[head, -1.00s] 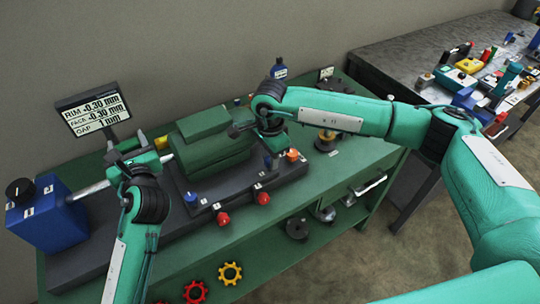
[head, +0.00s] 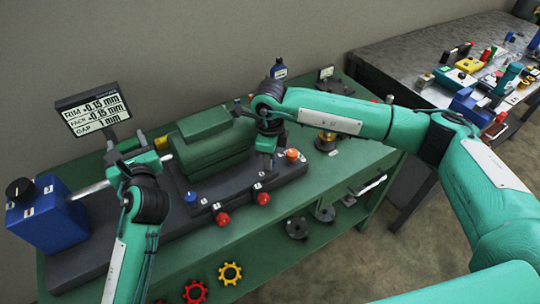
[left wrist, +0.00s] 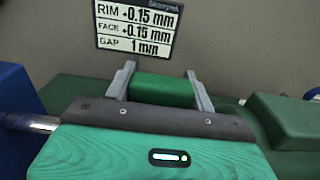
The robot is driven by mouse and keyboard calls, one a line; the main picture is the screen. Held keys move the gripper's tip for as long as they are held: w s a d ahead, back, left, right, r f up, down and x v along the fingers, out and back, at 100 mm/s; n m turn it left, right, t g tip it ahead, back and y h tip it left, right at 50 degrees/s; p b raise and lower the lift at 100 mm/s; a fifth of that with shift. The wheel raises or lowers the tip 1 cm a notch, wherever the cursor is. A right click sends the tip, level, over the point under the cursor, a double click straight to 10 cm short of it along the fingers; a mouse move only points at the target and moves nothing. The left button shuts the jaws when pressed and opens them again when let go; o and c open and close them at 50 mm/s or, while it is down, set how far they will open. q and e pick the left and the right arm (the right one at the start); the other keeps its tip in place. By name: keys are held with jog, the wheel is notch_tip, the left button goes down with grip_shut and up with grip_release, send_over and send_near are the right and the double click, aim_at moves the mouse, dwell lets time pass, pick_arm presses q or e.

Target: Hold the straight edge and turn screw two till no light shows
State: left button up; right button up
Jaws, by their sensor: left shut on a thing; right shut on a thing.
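My left gripper (head: 126,148) is over the shaft between the blue housing and the green machine. In the left wrist view its two fingers (left wrist: 160,74) stand on either side of a green block (left wrist: 162,91) and are shut on it. I cannot tell for sure whether this block is the straight edge. My right gripper (head: 267,150) points down beside the green machine (head: 212,145), between the machine and an orange knob (head: 292,155). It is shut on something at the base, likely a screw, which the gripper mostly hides. No light gap is visible.
A display (head: 92,115) reads rim 0.15 mm, face 0.15 mm, gap 1 mm. A blue knob (head: 190,197) and red knobs (head: 222,219) line the base's front. The blue housing (head: 45,215) stands left. Gear-shaped rings (head: 230,273) lie on the lower shelf.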

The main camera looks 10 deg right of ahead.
jog(key=shift+w+r+m, duration=0.1)
jog(key=shift+r+m, duration=0.05)
jog(key=shift+m, duration=0.35)
jog(key=o, duration=1)
notch_tip(320, 180, up, 12)
jog(key=shift+f, duration=0.1)
